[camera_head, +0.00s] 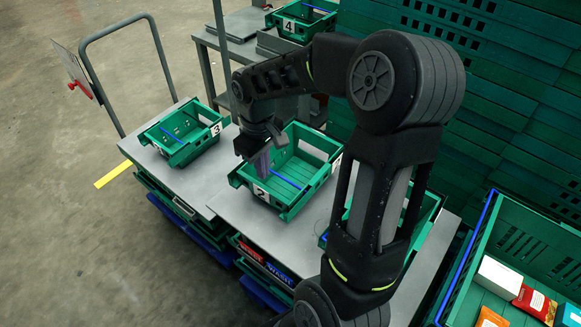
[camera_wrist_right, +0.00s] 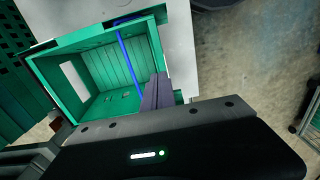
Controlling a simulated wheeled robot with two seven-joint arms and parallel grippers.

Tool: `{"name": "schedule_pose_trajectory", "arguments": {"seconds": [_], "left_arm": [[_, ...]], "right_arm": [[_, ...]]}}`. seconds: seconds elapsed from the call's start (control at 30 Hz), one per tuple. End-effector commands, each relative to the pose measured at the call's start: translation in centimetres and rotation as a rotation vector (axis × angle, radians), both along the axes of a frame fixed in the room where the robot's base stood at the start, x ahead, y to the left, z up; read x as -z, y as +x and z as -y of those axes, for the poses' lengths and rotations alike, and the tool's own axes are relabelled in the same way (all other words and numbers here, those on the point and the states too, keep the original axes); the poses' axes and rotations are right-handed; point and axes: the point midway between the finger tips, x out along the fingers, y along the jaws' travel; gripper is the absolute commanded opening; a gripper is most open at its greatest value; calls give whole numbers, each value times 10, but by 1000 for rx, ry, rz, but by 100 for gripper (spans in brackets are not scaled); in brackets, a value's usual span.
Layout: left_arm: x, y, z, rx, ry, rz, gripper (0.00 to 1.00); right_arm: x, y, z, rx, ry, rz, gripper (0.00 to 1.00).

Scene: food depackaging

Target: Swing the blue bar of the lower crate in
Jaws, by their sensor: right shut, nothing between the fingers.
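The green crate labelled 2 (camera_head: 290,212) stands upright on the grey table, open at the top and empty. Its thin blue bar (camera_head: 288,182) crosses the crate near the left end; in the right wrist view the bar (camera_wrist_right: 128,55) runs across the opening. My right gripper (camera_head: 262,166) is shut and empty, pointing down at the left side of this crate, beside the bar. In the right wrist view its fingers (camera_wrist_right: 157,92) overlap the crate's edge close to the bar's near end; I cannot tell whether they touch it. My left gripper is out of view.
Crate 3 (camera_head: 172,158) stands at left, and crate 4 (camera_head: 290,32) on a table behind. A partly hidden green crate (camera_head: 428,212) is behind my right arm. A large crate (camera_head: 492,215) with packages is at lower right. Stacked green crates (camera_head: 500,110) wall the back right.

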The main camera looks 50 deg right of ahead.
Motion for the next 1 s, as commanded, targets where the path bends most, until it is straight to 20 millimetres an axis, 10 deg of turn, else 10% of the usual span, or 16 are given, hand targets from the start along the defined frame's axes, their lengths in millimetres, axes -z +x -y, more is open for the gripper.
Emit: {"name": "schedule_pose_trajectory", "arguments": {"seconds": [0.4,1.0], "left_arm": [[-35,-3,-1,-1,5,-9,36],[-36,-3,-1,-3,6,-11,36]], "right_arm": [[-48,0,-6,0,0,0,0],[-52,-1,-7,0,0,0,0]]}}
